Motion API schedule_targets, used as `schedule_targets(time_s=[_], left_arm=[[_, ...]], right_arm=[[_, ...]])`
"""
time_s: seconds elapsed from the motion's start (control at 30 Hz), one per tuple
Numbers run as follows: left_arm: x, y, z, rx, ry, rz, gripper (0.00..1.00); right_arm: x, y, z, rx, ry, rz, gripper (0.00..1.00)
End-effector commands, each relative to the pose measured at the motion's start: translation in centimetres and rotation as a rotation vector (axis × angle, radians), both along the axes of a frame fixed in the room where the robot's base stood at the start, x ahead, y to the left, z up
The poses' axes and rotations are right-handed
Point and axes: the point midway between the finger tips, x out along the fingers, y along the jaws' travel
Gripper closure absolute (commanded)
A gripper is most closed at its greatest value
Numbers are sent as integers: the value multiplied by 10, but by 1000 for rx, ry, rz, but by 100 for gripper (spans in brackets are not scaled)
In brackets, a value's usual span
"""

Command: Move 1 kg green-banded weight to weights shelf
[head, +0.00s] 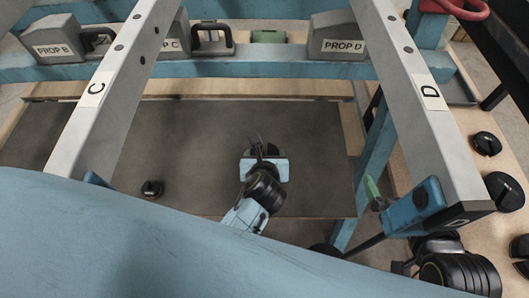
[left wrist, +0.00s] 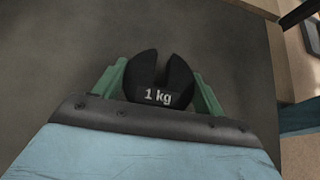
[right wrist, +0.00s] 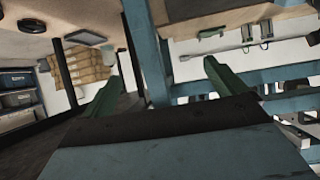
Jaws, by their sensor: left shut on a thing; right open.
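A black slotted weight marked "1 kg" (left wrist: 160,82) is between the green fingers of my left gripper (left wrist: 163,88). Its slot faces away from the gripper, and no green band shows on it. In the head view my left gripper (head: 264,160) is shut on the weight over the dark board, and the arm partly hides the weight. I cannot tell whether the weight touches the board. My right gripper (head: 374,190) is beside the frame post marked D, and its fingers are apart and empty in the right wrist view (right wrist: 160,85). I cannot identify the weights shelf for certain.
A small dark weight (head: 152,188) sits on the dark board (head: 190,140). Several black weights, one (head: 486,143) near the back, lie on the wooden surface at right. Grey posts C (head: 115,95) and D (head: 405,75) flank the board. A blue beam (head: 260,68) crosses behind it.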

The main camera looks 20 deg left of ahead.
Motion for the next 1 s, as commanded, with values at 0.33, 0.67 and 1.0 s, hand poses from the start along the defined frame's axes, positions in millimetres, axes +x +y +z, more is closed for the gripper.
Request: schedule_targets(time_s=[0.33,0.67,1.0], left_arm=[[2,0,-15,-1,-7,0,95],[2,0,-15,-1,-8,-1,95],[0,0,-20,0,0,0,8]], right_arm=[[20,15,41,75,-271,23,4],[21,16,46,82,-295,23,4],[21,15,44,78,-284,24,4]])
